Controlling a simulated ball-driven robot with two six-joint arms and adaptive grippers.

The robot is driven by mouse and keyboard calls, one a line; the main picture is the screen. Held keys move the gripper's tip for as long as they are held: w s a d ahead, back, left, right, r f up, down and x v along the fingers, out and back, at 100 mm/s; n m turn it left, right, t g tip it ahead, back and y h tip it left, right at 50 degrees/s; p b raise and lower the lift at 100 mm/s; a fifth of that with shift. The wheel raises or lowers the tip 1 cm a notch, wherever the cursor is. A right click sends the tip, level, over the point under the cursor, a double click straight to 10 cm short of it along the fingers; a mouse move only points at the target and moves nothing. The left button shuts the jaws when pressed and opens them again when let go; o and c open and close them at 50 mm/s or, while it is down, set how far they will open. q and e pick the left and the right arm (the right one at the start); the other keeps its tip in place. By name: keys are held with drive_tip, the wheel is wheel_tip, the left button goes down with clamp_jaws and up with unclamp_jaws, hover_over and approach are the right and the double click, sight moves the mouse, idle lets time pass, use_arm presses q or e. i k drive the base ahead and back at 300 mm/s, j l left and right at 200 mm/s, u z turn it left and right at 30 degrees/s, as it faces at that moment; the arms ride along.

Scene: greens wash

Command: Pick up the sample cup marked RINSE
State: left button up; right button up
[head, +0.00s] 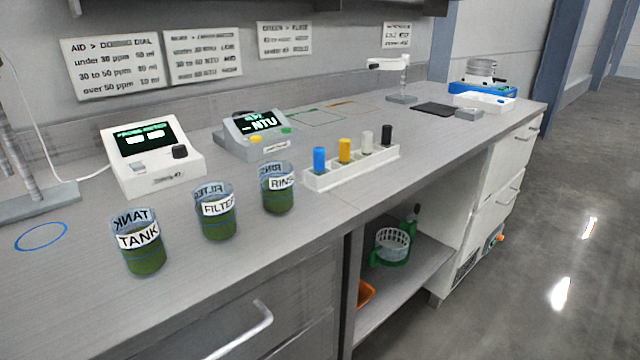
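The sample cup marked RINSE (278,198) stands upright on the grey bench top. It is clear with green content and a white label. The cup marked FILTER (217,224) stands to its left, and the cup marked TANK (143,256) stands further left, near the front edge. All three are apart from each other. Neither of my grippers shows in the head view.
A white rack (350,170) with blue, yellow, white and black capped items stands just right of the RINSE cup. A probe meter (150,157) and an NTU meter (253,135) stand behind the cups. The bench (60,310) is clear at the front left.

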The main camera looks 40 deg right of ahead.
sight(276, 177)
drive_tip(key=z, duration=0.8)
